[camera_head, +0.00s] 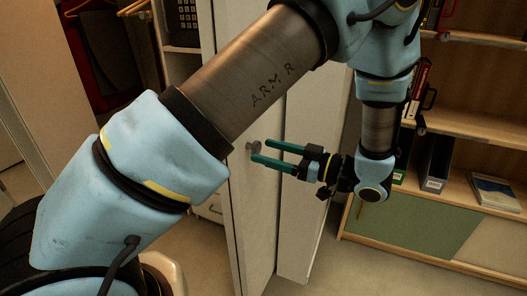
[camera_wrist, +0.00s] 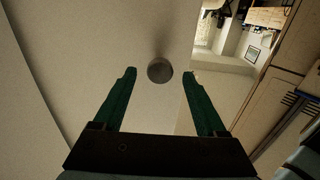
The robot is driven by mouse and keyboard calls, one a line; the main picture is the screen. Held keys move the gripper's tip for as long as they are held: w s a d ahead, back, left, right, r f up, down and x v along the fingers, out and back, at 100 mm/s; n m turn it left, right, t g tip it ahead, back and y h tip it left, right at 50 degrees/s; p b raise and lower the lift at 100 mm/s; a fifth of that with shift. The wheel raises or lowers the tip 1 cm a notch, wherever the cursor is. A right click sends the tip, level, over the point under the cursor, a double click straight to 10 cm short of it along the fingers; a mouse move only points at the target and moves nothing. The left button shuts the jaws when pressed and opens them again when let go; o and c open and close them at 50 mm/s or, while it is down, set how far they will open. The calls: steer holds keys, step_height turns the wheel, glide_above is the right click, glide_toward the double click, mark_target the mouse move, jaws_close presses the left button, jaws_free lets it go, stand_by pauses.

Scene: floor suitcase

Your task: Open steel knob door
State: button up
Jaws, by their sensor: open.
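The steel knob (camera_head: 253,147) is a small round grey knob on a plain pale door (camera_head: 252,215) in the middle of the head view. My gripper (camera_head: 259,150) is open, with its two green fingers pointing left at the knob. In the wrist view the knob (camera_wrist: 160,70) lies between the fingertips of my gripper (camera_wrist: 159,73), with a gap on both sides. The fingers do not appear to touch it. I cannot tell how far the tips reach past it in depth. The door (camera_wrist: 100,35) fills the upper middle of the wrist view.
A wooden shelf unit with binders (camera_head: 436,160) and a green sliding front (camera_head: 410,222) stands close to the right of my wrist. Shelves with a dark keypad box (camera_head: 184,18) show behind on the left. Some bare floor (camera_head: 335,275) shows at the bottom.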

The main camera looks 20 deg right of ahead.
steer(key=b+v, duration=0.1)
steer(key=v, duration=0.7)
steer(key=shift+s+d+b, duration=0.25)
steer(key=shift+d+b, duration=0.05)
steer(key=shift+d, duration=0.05)
